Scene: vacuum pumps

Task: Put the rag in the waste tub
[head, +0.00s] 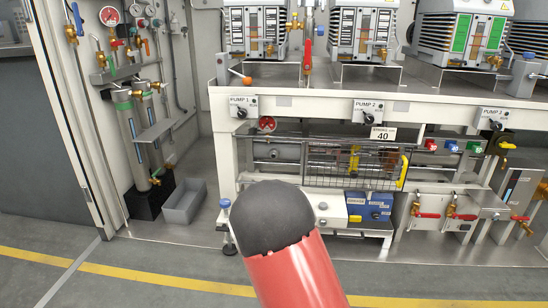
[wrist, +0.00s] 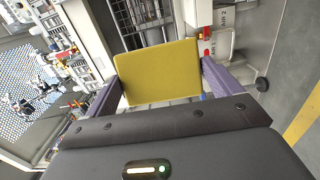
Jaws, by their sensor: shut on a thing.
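In the wrist view, a flat yellow square piece, which looks like the rag (wrist: 157,72), spans between the two purple fingers of my gripper (wrist: 162,84). My gripper is shut on it. The rag and gripper do not show in the head view, where my own red and black arm fills the lower middle. A small grey open tub (head: 184,203), which looks like the waste tub, stands on the floor at the left in the head view. I see nothing inside it from here. I cannot make out the tub in the wrist view.
A pump bench (head: 300,100) with several pumps on top spans the right. A wire basket (head: 350,165) with a yellow handle is under it. Upright grey cylinders on a black base (head: 150,200) stand left of the tub. The floor in front is clear, with a yellow line (head: 160,283).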

